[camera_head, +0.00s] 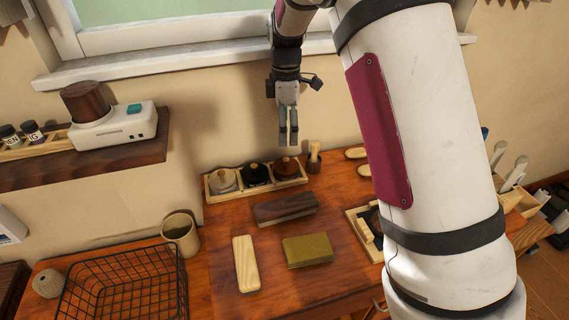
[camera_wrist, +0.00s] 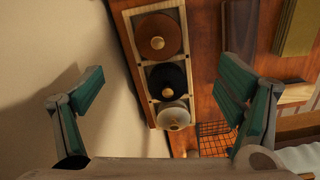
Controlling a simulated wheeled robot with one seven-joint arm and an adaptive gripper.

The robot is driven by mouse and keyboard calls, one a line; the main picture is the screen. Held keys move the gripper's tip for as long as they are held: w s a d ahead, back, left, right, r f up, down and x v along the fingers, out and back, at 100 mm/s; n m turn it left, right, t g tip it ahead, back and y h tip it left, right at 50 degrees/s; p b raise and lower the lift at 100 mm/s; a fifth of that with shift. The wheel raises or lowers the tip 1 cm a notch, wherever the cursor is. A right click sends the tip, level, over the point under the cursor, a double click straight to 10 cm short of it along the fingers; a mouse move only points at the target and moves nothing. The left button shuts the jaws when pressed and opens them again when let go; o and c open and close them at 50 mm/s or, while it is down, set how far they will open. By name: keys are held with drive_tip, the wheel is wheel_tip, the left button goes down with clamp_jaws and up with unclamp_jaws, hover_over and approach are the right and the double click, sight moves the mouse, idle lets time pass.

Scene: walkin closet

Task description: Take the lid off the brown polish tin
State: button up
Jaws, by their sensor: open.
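The brown polish tin (camera_head: 286,168) sits at the right end of a light wooden tray (camera_head: 230,198) by the wall, its round knobbed lid on top. The wrist view shows the brown tin (camera_wrist: 158,36) at the top of the row. A black tin (camera_head: 256,175) is in the middle and a grey tin (camera_head: 223,181) at the left end. My gripper (camera_head: 289,140) points down above the brown tin, apart from it in the picture. Its green-padded fingers (camera_wrist: 165,92) are spread wide with nothing between them.
A small wooden brush (camera_head: 314,158) stands close right of the tray. A dark wooden block (camera_head: 285,208) lies in front, with an olive block (camera_head: 307,250) and a pale wooden piece (camera_head: 246,263) nearer. A wire basket (camera_head: 128,290) and mug (camera_head: 181,233) stand left. The wall rises behind the tray.

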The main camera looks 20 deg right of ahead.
hover_over(284, 159)
drive_tip(key=f, duration=0.6)
drive_tip(key=shift+s+d+p, duration=0.2)
drive_tip(key=shift+p, duration=0.15)
drive_tip(key=shift+w+a+f+p, duration=0.1)
drive_tip(key=shift+w+f+p, duration=0.1)
drive_tip(key=shift+f, duration=1.15)
drive_tip(key=shift+w+a+f+p, duration=0.1)
drive_tip(key=shift+f+p, duration=0.1)
drive_tip(key=shift+f, duration=1.1)
drive_tip(key=c, duration=1)
